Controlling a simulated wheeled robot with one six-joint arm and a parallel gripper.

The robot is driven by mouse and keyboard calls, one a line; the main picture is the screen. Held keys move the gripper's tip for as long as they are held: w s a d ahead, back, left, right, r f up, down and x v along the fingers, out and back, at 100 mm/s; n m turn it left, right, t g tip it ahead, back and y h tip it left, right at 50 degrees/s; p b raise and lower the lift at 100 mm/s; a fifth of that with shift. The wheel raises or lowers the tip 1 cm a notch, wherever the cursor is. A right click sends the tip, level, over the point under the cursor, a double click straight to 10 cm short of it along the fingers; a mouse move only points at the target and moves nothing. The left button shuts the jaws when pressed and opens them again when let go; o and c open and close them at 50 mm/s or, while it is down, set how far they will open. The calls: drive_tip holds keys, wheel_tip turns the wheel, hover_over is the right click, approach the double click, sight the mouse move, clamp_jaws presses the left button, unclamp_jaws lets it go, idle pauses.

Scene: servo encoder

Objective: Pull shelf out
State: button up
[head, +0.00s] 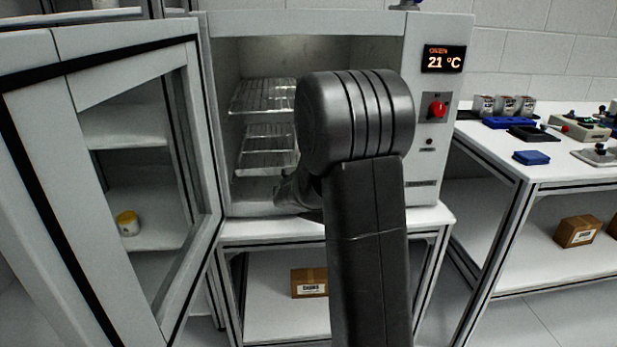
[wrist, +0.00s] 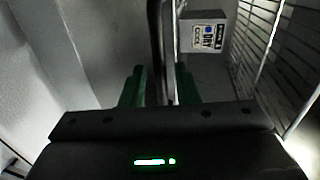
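The oven (head: 440,130) stands open with its glazed door (head: 125,60) swung to the left. Inside are an upper wire shelf (head: 262,96) and a lower wire shelf (head: 262,150); my arm hides their right parts. My gripper (wrist: 160,78) is low at the oven's opening, mostly hidden behind my arm in the head view. In the wrist view its two green fingers stand apart, on either side of a dark, bright-edged strip. I cannot tell what the strip is or whether the fingers touch it. Wire racking (wrist: 258,45) runs along the right of that view.
A small labelled block (wrist: 207,35) is beyond the fingers in the wrist view. The oven display reads 21 °C. A side table (head: 540,165) with cups and blue items is at the right. A carton (head: 309,283) lies under the oven. The open door bounds the left side.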

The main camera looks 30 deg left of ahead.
drive_tip(key=shift+w+a+f, duration=0.1)
drive_tip(key=shift+w+a, duration=0.35)
drive_tip(key=shift+w, duration=0.1)
drive_tip(key=shift+c, duration=0.5)
clamp_jaws()
drive_tip(key=shift+s+d+f+b, duration=0.1)
drive_tip(key=shift+s+d+b, duration=0.25)
drive_tip(key=shift+s, duration=0.2)
drive_tip(key=f+b+v, duration=0.1)
drive_tip(key=f+v, duration=0.1)
drive_tip(key=v, duration=0.9)
drive_tip(key=s+f+b+v, duration=0.1)
drive_tip(key=f+b+v, duration=0.1)
drive_tip(key=v, duration=0.9)
drive_tip(key=shift+s+d+f, duration=0.25)
drive_tip(key=shift+d+f, duration=0.05)
drive_tip(key=shift+d, duration=0.2)
